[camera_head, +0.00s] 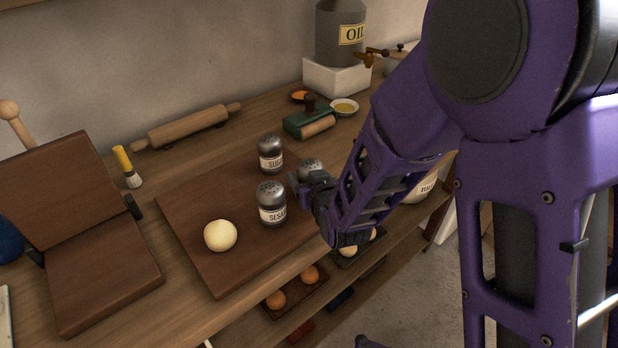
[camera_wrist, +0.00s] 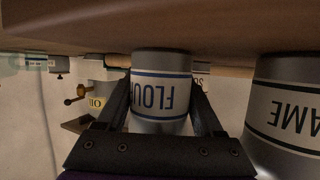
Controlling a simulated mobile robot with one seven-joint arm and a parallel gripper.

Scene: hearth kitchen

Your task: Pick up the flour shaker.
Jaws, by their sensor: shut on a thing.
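The flour shaker (camera_wrist: 162,92) is a grey metal shaker with a pale FLOUR label. In the wrist view it appears upside down between the two fingers of my gripper (camera_head: 312,188), which is shut on it. In the head view only the domed top of the flour shaker (camera_head: 311,167) shows; my gripper hides the rest. Its base is at or very close to the dark wooden board (camera_head: 210,193); I cannot tell whether it touches.
The sesame shaker (camera_head: 271,205) stands close beside my gripper, and another shaker (camera_head: 270,154) stands behind it. A dough ball (camera_head: 220,236) lies on the board.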

